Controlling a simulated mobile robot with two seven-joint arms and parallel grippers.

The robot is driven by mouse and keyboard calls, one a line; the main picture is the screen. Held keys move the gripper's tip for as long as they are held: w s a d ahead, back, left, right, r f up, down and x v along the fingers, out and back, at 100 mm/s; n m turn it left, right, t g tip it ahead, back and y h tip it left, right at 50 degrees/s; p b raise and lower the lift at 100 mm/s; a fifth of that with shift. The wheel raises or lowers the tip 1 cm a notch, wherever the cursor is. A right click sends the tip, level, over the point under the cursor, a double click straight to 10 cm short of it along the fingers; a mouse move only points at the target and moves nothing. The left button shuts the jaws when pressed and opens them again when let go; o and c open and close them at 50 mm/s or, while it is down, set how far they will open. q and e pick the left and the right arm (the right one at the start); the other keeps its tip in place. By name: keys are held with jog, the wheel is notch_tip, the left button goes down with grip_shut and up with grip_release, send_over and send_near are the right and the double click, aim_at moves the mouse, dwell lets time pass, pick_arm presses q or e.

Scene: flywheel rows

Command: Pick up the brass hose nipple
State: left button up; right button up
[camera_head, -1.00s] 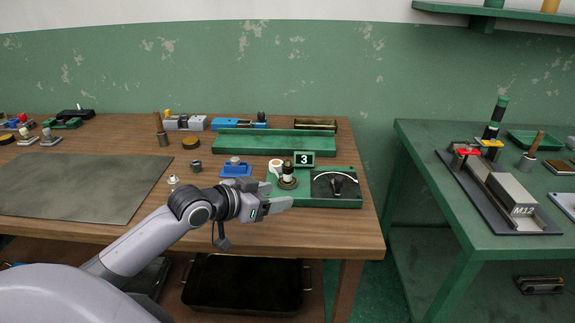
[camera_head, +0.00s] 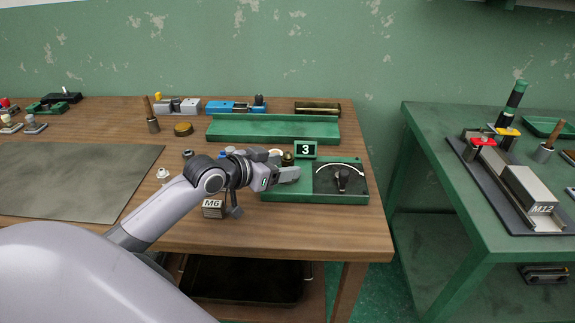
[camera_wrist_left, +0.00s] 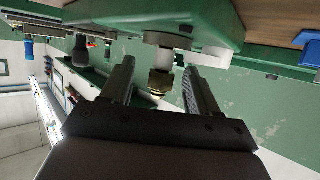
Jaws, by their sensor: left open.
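The brass hose nipple (camera_wrist_left: 159,82) shows in the left wrist view as a brass piece with a white section, at a round seat on the green tester (camera_head: 317,196). In the head view only its dark brass top (camera_head: 288,158) shows; my gripper hides the lower part. My left gripper (camera_head: 288,174) is open in front of it. In the left wrist view the two fingers (camera_wrist_left: 160,90) stand apart, one on each side of the brass end, with gaps visible. My right gripper is not in view.
The tester carries a display reading 3 (camera_head: 306,150) and a dial (camera_head: 342,178) just right of my gripper. A green tray (camera_head: 273,130) lies behind. A block marked M6 (camera_head: 213,209) stands under my wrist. A grey mat (camera_head: 75,182) covers the table's left.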

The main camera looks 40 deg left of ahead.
aim_at(293, 162)
pick_arm(q)
jog(key=shift+r+x, duration=0.15)
jog(key=shift+x, duration=0.95)
jog(key=shift+r+x, duration=0.1)
jog(key=shift+x, duration=1)
jog(key=shift+w, duration=0.15)
jog(key=shift+a, duration=0.1)
grip_shut()
jog(key=shift+r, duration=0.1)
